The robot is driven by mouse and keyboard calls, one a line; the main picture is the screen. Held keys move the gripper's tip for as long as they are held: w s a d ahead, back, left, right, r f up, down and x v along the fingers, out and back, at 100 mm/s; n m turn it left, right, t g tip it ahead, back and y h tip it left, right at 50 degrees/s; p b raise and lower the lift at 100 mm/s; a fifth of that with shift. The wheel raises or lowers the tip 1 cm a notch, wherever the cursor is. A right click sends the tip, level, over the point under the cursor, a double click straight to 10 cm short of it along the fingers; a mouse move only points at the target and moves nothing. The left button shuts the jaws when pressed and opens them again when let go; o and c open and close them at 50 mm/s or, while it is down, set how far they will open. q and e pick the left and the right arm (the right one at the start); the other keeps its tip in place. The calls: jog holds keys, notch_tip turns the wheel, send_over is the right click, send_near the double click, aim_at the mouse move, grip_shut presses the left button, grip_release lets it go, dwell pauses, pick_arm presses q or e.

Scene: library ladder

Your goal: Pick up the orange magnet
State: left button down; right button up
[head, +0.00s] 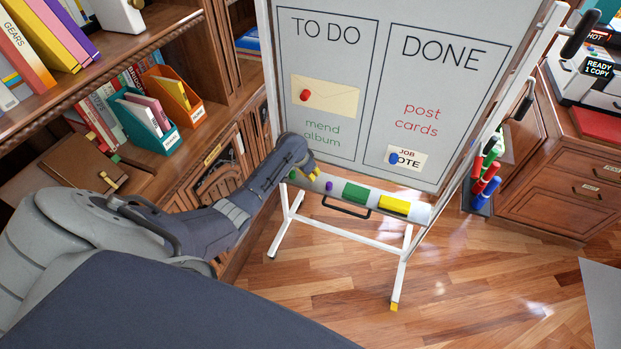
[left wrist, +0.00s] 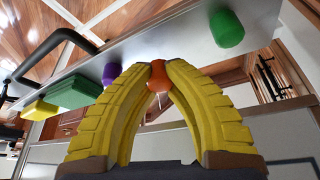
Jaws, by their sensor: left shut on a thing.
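My left gripper (head: 314,172) is at the left part of the whiteboard's tray (head: 422,213). In the left wrist view its yellow fingers (left wrist: 158,78) are closed at the tips on the small orange magnet (left wrist: 157,72). The fingers partly cover the magnet, and in the head view I cannot make it out. Whether it still touches the tray I cannot tell. A purple magnet (head: 329,186) and a green magnet (left wrist: 227,28) sit on the tray on either side of the fingertips. My right gripper is not in view.
A green block (head: 355,194) and a yellow block (head: 395,206) lie further right on the tray. A black handle (head: 347,209) sticks out below it. The whiteboard (head: 375,90) rises behind, with a red magnet (head: 305,95) and a blue magnet (head: 393,159). Bookshelves stand left.

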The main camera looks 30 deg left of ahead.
pick_arm(q)
jog(key=s+a, duration=0.2)
jog(key=s, duration=0.7)
jog(key=s+a, duration=0.2)
jog(key=s, duration=0.6)
jog(key=shift+s+d+r, duration=0.1)
jog(key=shift+s+r, duration=0.05)
jog(key=shift+r, duration=1.2)
jog(key=shift+s+r, duration=0.15)
jog(key=shift+r, duration=1.2)
jog(key=shift+r, duration=0.15)
